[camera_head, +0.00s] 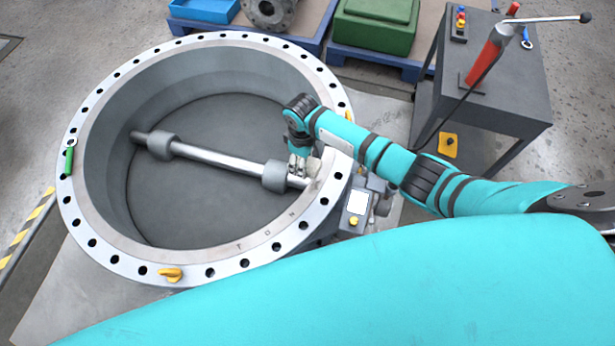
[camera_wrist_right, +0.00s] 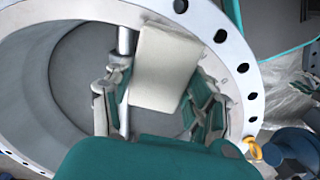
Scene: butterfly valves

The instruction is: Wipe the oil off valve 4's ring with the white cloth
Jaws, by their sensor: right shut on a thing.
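The valve's wide pale metal ring (camera_head: 100,225) lies flat with bolt holes all around it, and it also shows in the right wrist view (camera_wrist_right: 235,55). Small dark marks sit on its near right part; I cannot tell whether any is oil. No valve number is readable. My right gripper (camera_head: 300,166) points down at the ring's inner right edge, over the end of the shaft. In the right wrist view my gripper (camera_wrist_right: 160,98) is shut on the white cloth (camera_wrist_right: 165,70), a pale block-like piece between its fingers. Contact between cloth and ring is unclear. My left gripper is out of view.
A shaft (camera_head: 220,158) crosses the valve over a grey disc (camera_head: 200,205). A green-handled tool (camera_head: 69,160) and a yellow piece (camera_head: 170,274) sit on the ring. A dark cart (camera_head: 500,85) with a red lever tool stands right. Blue (camera_head: 205,10) and green (camera_head: 375,25) boxes are behind.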

